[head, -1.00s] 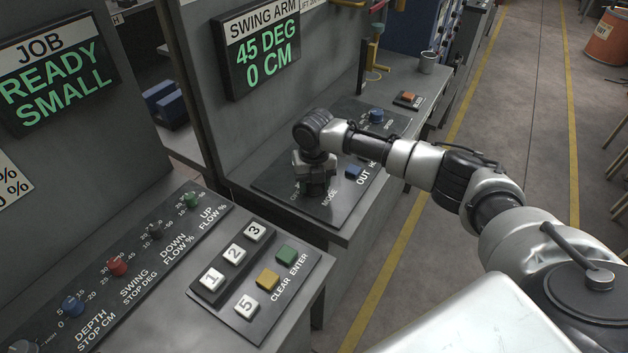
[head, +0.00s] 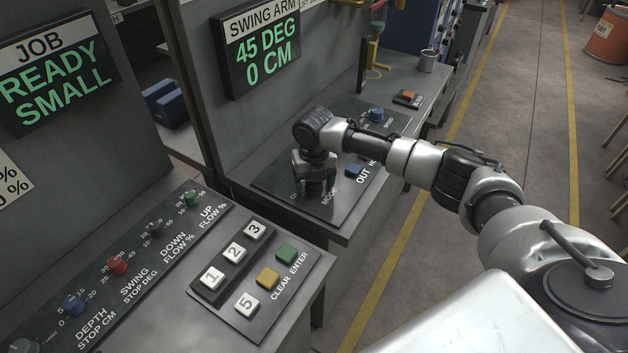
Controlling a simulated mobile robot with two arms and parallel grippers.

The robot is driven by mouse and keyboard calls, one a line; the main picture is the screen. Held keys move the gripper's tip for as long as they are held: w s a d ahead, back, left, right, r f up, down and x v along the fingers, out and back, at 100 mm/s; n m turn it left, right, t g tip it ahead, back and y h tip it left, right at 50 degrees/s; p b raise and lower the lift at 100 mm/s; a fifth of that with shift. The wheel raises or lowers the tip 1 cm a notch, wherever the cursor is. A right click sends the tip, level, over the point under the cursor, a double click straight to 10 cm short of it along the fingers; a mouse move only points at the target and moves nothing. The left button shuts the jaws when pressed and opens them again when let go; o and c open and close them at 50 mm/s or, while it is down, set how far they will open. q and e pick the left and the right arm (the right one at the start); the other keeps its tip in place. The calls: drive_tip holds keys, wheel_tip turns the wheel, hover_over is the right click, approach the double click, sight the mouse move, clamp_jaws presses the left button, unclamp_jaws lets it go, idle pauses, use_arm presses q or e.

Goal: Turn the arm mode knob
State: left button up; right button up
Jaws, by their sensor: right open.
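The swing arm panel (head: 345,202) is a dark plate on the middle bench, with a "MODE" label near its front edge. My right gripper (head: 314,187) points down over the panel beside that label. The mode knob is hidden under or between its fingers, so I cannot tell whether they touch it. The right gripper is open. The screen above (head: 262,62) reads "SWING ARM 45 DEG 0 CM". My left gripper is not in view.
A blue "OUT" button (head: 354,171) sits close to the right of the gripper, and a blue knob (head: 376,114) stands farther back. A grey cup (head: 427,61) and an orange button (head: 408,95) are at the bench's far end. Keypad and knobs are nearer left.

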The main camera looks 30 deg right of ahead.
drive_tip(key=shift+r, duration=0.1)
wheel_tip(320, 180, up, 11)
drive_tip(key=b, duration=0.1)
drive_tip(key=shift+f+b, duration=0.2)
drive_tip(key=shift+b, duration=0.1)
idle(0.4)
